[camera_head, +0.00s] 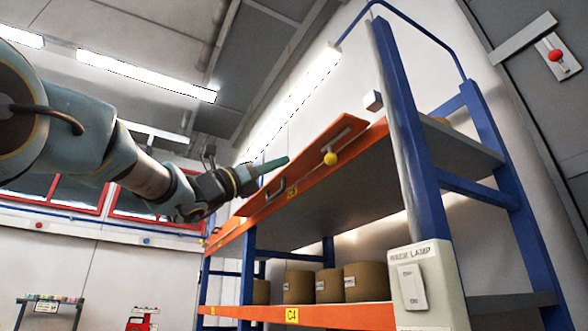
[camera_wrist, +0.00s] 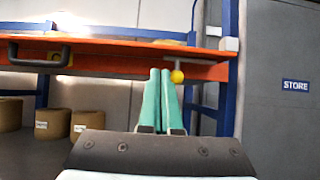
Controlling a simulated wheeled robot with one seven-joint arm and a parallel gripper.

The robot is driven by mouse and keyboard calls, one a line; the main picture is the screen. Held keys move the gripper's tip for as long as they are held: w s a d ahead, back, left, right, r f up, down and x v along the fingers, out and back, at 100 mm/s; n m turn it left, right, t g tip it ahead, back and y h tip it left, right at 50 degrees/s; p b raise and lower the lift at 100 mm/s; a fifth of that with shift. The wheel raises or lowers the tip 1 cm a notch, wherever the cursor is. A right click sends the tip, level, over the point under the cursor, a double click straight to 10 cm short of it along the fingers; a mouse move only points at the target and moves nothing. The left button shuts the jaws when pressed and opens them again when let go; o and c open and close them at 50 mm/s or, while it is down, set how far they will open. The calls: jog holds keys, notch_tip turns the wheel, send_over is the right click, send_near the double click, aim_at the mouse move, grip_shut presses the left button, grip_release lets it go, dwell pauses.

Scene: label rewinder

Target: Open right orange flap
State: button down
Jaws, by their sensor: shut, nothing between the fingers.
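The orange flap (camera_head: 305,174) is a long panel along the upper shelf edge of the blue-framed rack. It carries a dark handle (camera_head: 276,190) and a lever with a yellow knob (camera_head: 330,158). In the wrist view the flap (camera_wrist: 112,62) runs across the top, with the handle (camera_wrist: 38,62) at the left and the yellow knob (camera_wrist: 177,77) just right of my fingertips. My gripper (camera_head: 284,161) has its green fingers together and empty, in front of the flap between handle and knob in the head view. Contact with the flap cannot be told.
A blue upright (camera_head: 405,130) and a switch box labelled LAMP (camera_head: 425,285) stand right of the flap. Brown rolls (camera_head: 329,285) sit on the lower shelf behind an orange beam (camera_head: 345,316). A grey wall with a STORE sign (camera_wrist: 295,86) is at the right.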

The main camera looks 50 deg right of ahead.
jog(key=shift+b+v, duration=0.55)
jog(key=shift+v, duration=1.25)
jog(key=shift+w, duration=0.1)
